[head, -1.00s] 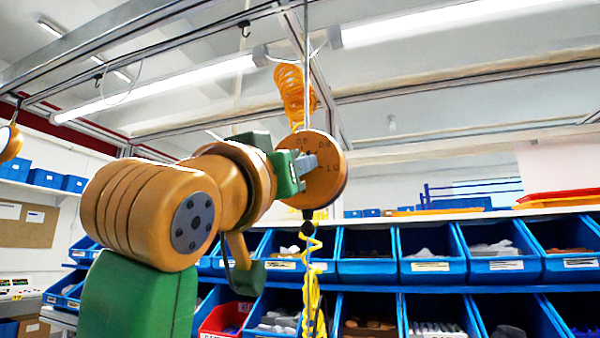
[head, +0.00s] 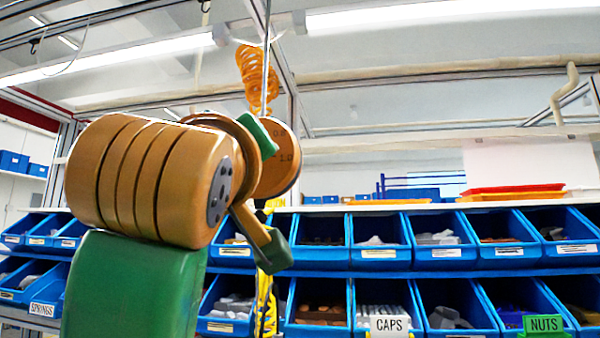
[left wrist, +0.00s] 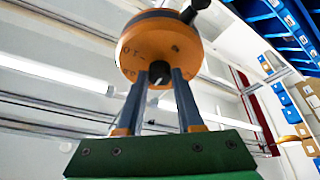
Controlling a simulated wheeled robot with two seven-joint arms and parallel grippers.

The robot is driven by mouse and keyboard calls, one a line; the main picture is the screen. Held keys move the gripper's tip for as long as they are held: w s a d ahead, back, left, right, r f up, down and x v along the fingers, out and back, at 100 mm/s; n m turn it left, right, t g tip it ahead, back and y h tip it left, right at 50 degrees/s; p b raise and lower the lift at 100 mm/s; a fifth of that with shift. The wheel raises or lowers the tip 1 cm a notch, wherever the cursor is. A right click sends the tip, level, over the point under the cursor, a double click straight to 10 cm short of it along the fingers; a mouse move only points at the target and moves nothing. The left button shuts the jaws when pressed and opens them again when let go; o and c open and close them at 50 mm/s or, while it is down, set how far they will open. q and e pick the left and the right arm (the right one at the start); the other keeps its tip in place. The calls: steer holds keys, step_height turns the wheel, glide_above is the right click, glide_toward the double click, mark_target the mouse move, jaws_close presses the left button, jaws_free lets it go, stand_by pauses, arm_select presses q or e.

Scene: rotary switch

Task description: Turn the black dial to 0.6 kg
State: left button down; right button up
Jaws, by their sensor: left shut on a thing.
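The round orange unit (head: 286,172) hangs from a thin vertical rod in the head view. Printed numbers show near its upper edge, and 1.0 is partly legible. My left arm covers its left part and hides the dial there. In the left wrist view the orange face (left wrist: 132,52) is seen close up, its markings too small to read for certain. The gripper is shut on the dial. The dial's setting cannot be read. My right gripper is not in view.
Blue bins (head: 380,255) with parts fill racks behind. A green NUTS sign (head: 543,325) is at lower right. The air right of the unit looks clear.

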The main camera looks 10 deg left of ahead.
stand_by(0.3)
arm_select(q)
steer(key=c, duration=0.5)
jaws_free()
steer(key=shift+w, duration=0.1)
steer(key=shift+c, duration=0.2)
steer(key=b+v, duration=0.4)
steer(key=v, duration=0.3)
steer(key=shift+d, duration=0.1)
